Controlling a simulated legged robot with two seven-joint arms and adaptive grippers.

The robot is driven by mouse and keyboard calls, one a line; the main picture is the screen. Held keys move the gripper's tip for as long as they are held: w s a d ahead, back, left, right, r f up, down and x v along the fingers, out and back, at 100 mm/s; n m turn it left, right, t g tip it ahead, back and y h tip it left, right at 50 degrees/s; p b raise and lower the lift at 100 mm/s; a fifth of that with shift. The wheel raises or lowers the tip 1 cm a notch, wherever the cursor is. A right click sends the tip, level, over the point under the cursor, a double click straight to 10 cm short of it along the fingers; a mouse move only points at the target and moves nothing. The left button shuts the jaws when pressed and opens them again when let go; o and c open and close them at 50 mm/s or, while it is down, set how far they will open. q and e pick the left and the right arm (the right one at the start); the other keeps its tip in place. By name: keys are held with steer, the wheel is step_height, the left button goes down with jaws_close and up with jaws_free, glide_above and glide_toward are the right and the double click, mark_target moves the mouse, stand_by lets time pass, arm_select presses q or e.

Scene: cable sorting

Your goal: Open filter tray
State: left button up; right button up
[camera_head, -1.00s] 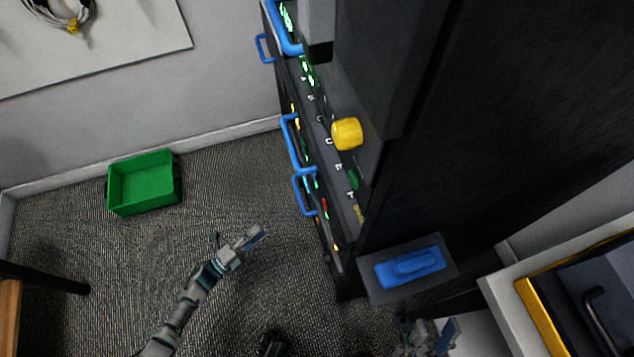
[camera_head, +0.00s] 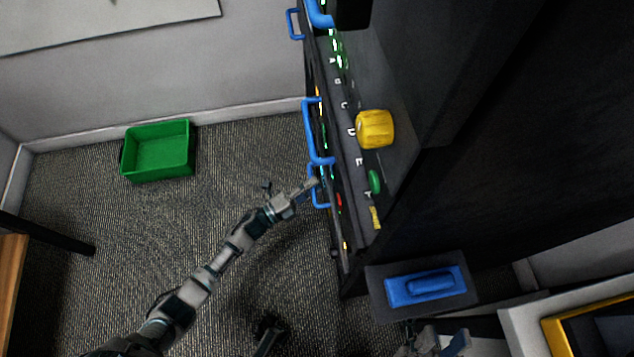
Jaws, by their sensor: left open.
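A dark rack cabinet (camera_head: 432,213) stands right of centre, its front facing left. Blue handles stick out from that front: an upper one (camera_head: 306,125) and a lower one (camera_head: 312,190). Which part is the filter tray is not labelled clearly enough to tell. My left gripper (camera_head: 290,187) is open and empty, with one finger close to the lower blue handle in the picture; whether they touch cannot be told. My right gripper (camera_head: 440,342) is cut off at the bottom edge, below a dark panel with a blue handle (camera_head: 427,285), and its jaws are unclear.
A yellow knob (camera_head: 375,129) and a green button (camera_head: 375,181) sit on the cabinet. A green bin (camera_head: 158,151) stands on the carpet against the wall. Open carpet lies left of the cabinet. A yellow-edged unit (camera_head: 562,338) is at lower right, a wooden table edge (camera_head: 12,285) at lower left.

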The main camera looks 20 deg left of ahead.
arm_select(q)
steer(key=shift+w+r, duration=0.15)
steer(key=shift+w, duration=0.1)
steer(key=shift+d, duration=0.15)
steer(key=shift+c, duration=0.9)
jaws_close()
steer(key=s+a, duration=0.8)
steer(key=a, duration=0.4)
steer(key=s+a, duration=0.9)
steer(key=a, duration=0.4)
steer(key=shift+a, duration=0.25)
